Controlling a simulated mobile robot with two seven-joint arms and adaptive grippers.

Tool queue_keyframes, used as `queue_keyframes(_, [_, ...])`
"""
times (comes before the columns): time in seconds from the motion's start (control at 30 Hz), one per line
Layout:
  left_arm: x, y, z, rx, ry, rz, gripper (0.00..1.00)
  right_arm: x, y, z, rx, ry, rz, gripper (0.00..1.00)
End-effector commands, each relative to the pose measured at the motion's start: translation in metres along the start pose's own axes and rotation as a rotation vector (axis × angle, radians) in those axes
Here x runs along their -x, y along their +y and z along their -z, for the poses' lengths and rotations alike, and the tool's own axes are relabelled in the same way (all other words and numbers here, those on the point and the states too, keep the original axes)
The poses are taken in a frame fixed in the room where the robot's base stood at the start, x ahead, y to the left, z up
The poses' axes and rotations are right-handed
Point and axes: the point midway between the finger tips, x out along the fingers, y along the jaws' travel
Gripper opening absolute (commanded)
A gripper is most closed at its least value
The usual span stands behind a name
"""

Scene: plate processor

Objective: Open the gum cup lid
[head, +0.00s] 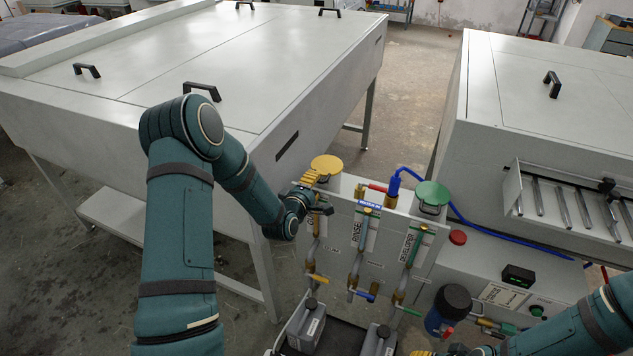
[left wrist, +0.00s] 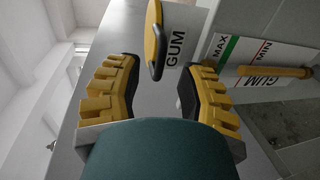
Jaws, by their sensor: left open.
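The gum cup lid (head: 326,164) is a round yellow disc lying level at the top of the panel, at the end above the GUM label. In the left wrist view the lid (left wrist: 152,35) shows nearly edge-on, with a dark part along it, beyond the fingers. My left gripper (head: 318,194) is beside the panel, just below and in front of the lid. Its yellow fingers (left wrist: 158,92) are spread and empty, apart from the lid. The cup under the lid is mostly hidden. My right gripper (head: 436,352) is cut off at the bottom edge, its jaws unclear.
A green lid (head: 432,193) and a blue hose (head: 396,182) stand along the same panel. Valves and pipes (head: 357,262) run down its front. A big grey machine (head: 190,60) is behind my left arm; another machine (head: 540,110) stands at right.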

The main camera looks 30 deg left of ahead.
Motion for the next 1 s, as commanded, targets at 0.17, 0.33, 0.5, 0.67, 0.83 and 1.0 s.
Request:
queue_keyframes(0.17, [-0.021, -0.001, 0.000, 0.000, 0.000, 0.000, 0.39, -0.001, 0.000, -0.001, 0.001, -0.001, 0.000, 0.47])
queue_keyframes(0.33, [-0.028, 0.000, 0.000, 0.000, 0.001, 0.001, 0.39, -0.001, 0.000, -0.001, 0.001, -0.001, 0.000, 0.47])
queue_keyframes(0.5, [-0.029, 0.000, 0.000, 0.000, 0.001, 0.001, 0.39, -0.001, 0.000, -0.001, 0.001, -0.001, 0.000, 0.47])
queue_keyframes(0.67, [-0.029, 0.000, 0.000, 0.000, 0.000, 0.001, 0.17, -0.001, 0.000, -0.001, 0.001, -0.001, 0.000, 0.47])
queue_keyframes(0.83, [-0.028, 0.000, 0.000, 0.000, 0.000, 0.001, 0.00, -0.001, 0.000, -0.001, 0.001, -0.001, 0.000, 0.47])
queue_keyframes(1.0, [-0.028, 0.001, 0.000, 0.000, 0.000, 0.005, 0.00, 0.000, 0.000, 0.000, 0.000, -0.001, 0.000, 0.47])
